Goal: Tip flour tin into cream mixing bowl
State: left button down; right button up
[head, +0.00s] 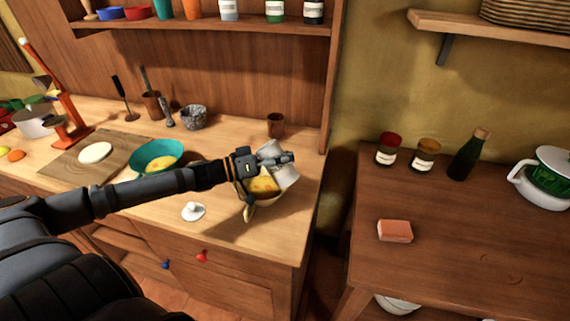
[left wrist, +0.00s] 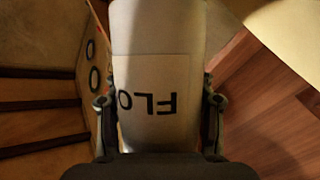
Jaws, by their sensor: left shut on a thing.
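My left gripper (head: 274,163) is shut on the flour tin (head: 286,177), a pale grey-white can. In the left wrist view the tin (left wrist: 157,75) sits between both fingers, its label reading "FLO" upside down. In the head view the tin is tilted, at the right side of the cream mixing bowl (head: 271,199) and partly over it. The bowl stands near the counter's right end and has yellow contents showing. My gripper hides part of bowl and tin. I cannot tell whether flour is coming out. My right gripper is not in view.
A white lid (head: 193,212) lies on the counter left of the bowl. A teal bowl (head: 151,148) with yellow contents and a brown cup (head: 276,125) stand near. A gap separates this counter from the darker table (head: 470,240) at right, which holds jars, a bottle and a sponge-like block.

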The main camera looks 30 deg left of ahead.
pick_arm(q)
jog(key=shift+d+f+n+t+h+b, duration=0.1)
jog(key=shift+f+n+t+h+b, duration=0.1)
jog(key=shift+n+t+h+b, duration=0.3)
jog(key=r+n+t, duration=0.1)
jog(key=n, duration=0.2)
jog(key=a+r+n+t+b, duration=0.1)
jog(key=n+t, duration=0.1)
jog(key=n, duration=0.1)
jog(key=r+n+t, duration=0.1)
jog(key=n+t, duration=0.1)
jog(key=n, duration=0.1)
jog(key=shift+a+r+y+b, duration=0.2)
jog(key=shift+r+y+b, duration=0.1)
jog(key=shift+y, duration=0.1)
jog(key=n+t+y, duration=0.1)
jog(key=n, duration=0.1)
jog(key=a+r+n+t+y, duration=0.1)
jog(key=n, duration=0.1)
jog(key=shift+t, duration=0.3)
jog(key=shift+a+n, duration=0.1)
jog(key=shift+n, duration=0.4)
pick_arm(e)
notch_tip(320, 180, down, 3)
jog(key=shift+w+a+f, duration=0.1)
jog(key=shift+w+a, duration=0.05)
pick_arm(q)
jog(key=shift+w, duration=0.1)
